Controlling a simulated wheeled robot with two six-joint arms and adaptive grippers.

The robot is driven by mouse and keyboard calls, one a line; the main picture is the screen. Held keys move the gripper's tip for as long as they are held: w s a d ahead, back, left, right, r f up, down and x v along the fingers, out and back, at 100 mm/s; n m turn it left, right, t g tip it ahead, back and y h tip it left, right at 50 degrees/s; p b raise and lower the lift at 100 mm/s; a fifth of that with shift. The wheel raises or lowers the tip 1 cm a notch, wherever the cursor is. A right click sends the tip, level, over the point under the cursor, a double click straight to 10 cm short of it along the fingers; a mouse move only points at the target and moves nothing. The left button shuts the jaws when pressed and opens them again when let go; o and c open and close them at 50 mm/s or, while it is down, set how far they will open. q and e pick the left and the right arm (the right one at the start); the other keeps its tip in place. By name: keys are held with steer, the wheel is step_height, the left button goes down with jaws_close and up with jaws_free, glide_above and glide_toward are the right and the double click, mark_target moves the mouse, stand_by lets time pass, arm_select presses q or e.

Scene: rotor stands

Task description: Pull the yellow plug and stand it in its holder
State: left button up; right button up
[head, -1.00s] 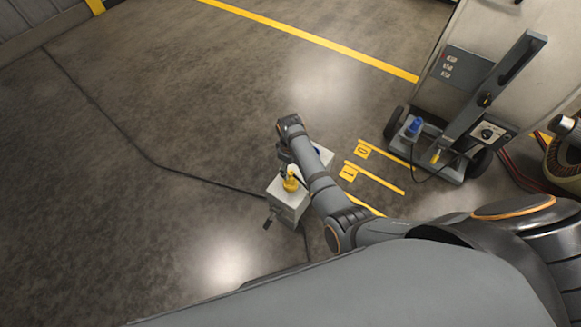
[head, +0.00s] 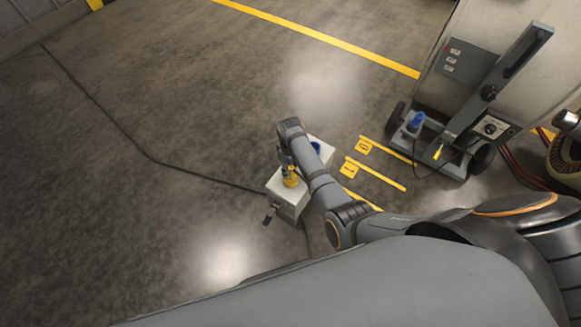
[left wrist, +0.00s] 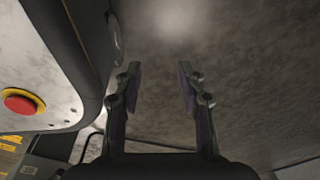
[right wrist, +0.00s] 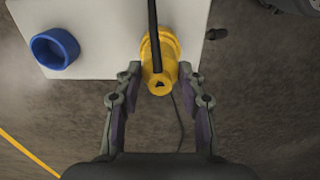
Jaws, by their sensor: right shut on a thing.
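The yellow plug (head: 290,179) stands on the pale box (head: 291,206), seemingly at a yellow socket; whether it is seated cannot be told. In the right wrist view the plug (right wrist: 158,62) is between the fingertips, with a black cable rising from it. My right gripper (right wrist: 158,78) is shut on it; the arm partly hides it in the head view. My left gripper (left wrist: 158,80) is open and empty above bare floor. A small yellow part (head: 438,153) shows on the trolley; I cannot tell if it is the holder.
A blue ring socket (right wrist: 55,48) is beside the plug on the box. The wheeled trolley (head: 452,165) at the right carries a blue plug (head: 416,121). Yellow floor markings (head: 376,172) lie between box and trolley. A dark cable crosses the floor at left.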

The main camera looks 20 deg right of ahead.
steer(key=shift+r+p, duration=0.6)
steer(key=shift+p, duration=0.05)
steer(key=shift+c, duration=0.3)
steer(key=shift+r+p, duration=0.45)
steer(key=shift+p, duration=0.1)
steer(key=shift+r+p, duration=0.7)
steer(key=shift+p, duration=0.15)
steer(key=shift+r+p, duration=0.55)
steer(key=shift+p, duration=0.05)
step_height(320, 180, up, 2)
steer(key=shift+p, duration=1.15)
steer(key=shift+r+p, duration=0.45)
steer(key=shift+p, duration=0.1)
arm_select(q)
step_height(320, 180, up, 8)
steer(key=s, duration=0.2)
steer(key=shift+s, duration=0.15)
arm_select(e)
steer(key=shift+r, duration=0.1)
